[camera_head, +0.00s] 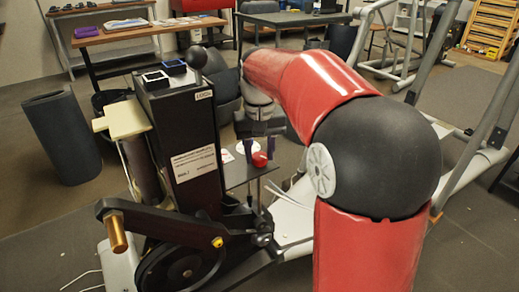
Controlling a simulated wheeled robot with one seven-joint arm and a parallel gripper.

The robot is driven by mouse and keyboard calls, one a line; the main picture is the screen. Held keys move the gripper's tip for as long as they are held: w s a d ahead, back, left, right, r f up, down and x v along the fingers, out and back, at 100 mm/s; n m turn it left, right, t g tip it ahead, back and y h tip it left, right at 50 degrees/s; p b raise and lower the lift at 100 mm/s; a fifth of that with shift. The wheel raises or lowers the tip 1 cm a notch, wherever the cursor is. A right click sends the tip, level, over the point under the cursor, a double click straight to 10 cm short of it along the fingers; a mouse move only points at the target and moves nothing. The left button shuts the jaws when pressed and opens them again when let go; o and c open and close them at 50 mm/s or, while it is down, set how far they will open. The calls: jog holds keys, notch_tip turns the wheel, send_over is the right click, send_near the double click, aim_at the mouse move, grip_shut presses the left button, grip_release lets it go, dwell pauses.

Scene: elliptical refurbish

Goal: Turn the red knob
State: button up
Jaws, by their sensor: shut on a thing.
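The red knob (260,160) is a small round ball on a dark flat plate, at the right side of the tall black machine housing (185,140). My gripper (261,150) reaches down to the knob from above. Its two dark fingers stand on either side of the knob and are shut on it. The upper part of the knob is partly hidden by the fingers. A white round disc (247,147) lies on the plate just behind the knob.
My red arm fills the right half of the view. A crank with a copper-coloured handle (116,234) juts out at the lower left. A dark grey bin (62,136) stands at the left. White frame tubes (462,168) run along the right.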

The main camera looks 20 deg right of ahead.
aim_at(260, 155)
jog(key=o, duration=1)
notch_tip(260, 155, up, 7)
jog(key=shift+f+p, duration=0.1)
jog(key=shift+p, duration=0.55)
jog(key=shift+r, duration=0.5)
